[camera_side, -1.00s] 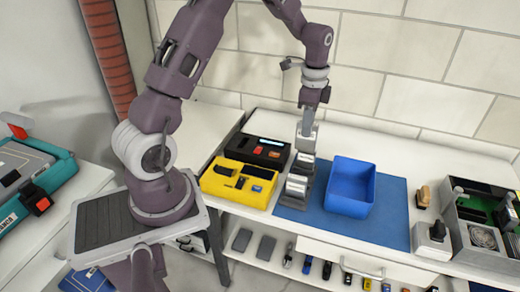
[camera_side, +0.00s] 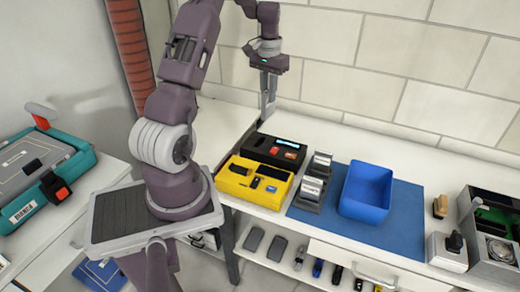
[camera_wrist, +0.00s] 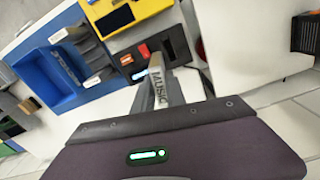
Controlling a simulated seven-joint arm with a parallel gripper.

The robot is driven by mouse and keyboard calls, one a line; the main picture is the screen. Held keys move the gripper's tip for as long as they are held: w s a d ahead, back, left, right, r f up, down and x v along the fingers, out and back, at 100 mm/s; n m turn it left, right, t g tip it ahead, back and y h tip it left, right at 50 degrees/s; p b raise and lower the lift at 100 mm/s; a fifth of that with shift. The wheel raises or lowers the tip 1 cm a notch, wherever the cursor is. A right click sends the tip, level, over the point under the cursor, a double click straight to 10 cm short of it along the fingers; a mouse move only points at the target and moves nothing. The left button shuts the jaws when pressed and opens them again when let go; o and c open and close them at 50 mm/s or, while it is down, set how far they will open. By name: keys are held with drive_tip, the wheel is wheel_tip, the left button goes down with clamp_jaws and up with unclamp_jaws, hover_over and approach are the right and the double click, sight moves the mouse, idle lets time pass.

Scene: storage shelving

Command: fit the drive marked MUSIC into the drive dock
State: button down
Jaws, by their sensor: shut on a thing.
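My gripper (camera_side: 268,100) is shut on a slim grey drive. In the wrist view the drive (camera_wrist: 157,92) shows lettering that reads MUSIC. In the side view gripper and drive hang over the back left of a black box (camera_side: 262,158) with a lit display and an orange-red block, which looks like the drive dock. The dock (camera_wrist: 143,60) also shows beyond the fingers in the wrist view. I cannot tell the exact gap between drive and dock. A grey rack (camera_side: 308,190) with silver-topped drives stands right of the dock.
A yellow holder (camera_side: 240,190) with small items stands in front of the dock. A blue bin (camera_side: 364,205) sits on a blue mat (camera_side: 405,225). An open grey case (camera_side: 490,235) stands far right. The white bench behind the rack and bin is clear.

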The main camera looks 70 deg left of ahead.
drive_tip(key=f, duration=0.5)
drive_tip(key=s+a+f+n, duration=0.1)
drive_tip(key=f, duration=0.4)
drive_tip(key=s+a+f+n, duration=0.1)
drive_tip(key=f, duration=0.4)
drive_tip(key=shift+a, duration=0.2)
drive_tip(key=shift+f, duration=0.1)
drive_tip(key=c, duration=1.4)
unclamp_jaws()
drive_tip(key=shift+o, duration=0.2)
